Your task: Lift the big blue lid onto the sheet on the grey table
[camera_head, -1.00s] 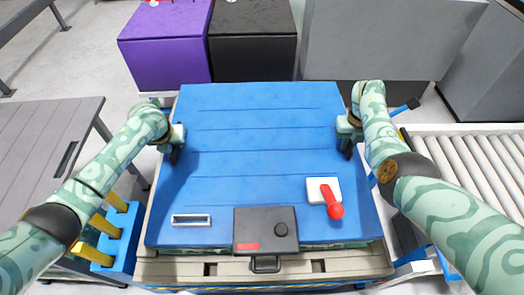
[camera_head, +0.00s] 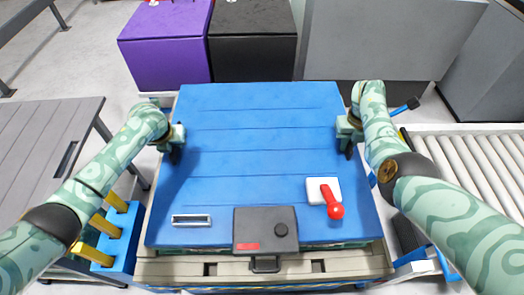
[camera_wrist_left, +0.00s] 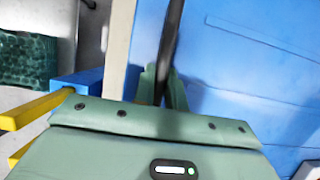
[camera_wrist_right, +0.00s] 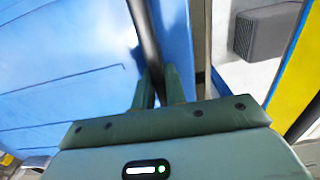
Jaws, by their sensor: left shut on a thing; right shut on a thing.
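The big blue lid (camera_head: 262,150) lies flat over a beige crate (camera_head: 200,268) in the middle of the head view. My left gripper (camera_head: 176,150) is at the lid's left edge; in the left wrist view its fingers (camera_wrist_left: 162,85) are shut on a dark bar handle (camera_wrist_left: 170,40). My right gripper (camera_head: 347,146) is at the lid's right edge; in the right wrist view its fingers (camera_wrist_right: 158,85) are shut on a similar dark bar (camera_wrist_right: 143,30). The grey table (camera_head: 35,150) stands at the left. I cannot make out a sheet on it.
A black box with a latch (camera_head: 265,232), a red lever (camera_head: 332,203) and a slotted plate (camera_head: 191,220) sit on the lid. A roller conveyor (camera_head: 480,170) stands at the right. Purple (camera_head: 165,45) and black (camera_head: 253,45) boxes stand behind. Yellow-handled items (camera_head: 105,235) stand at the left.

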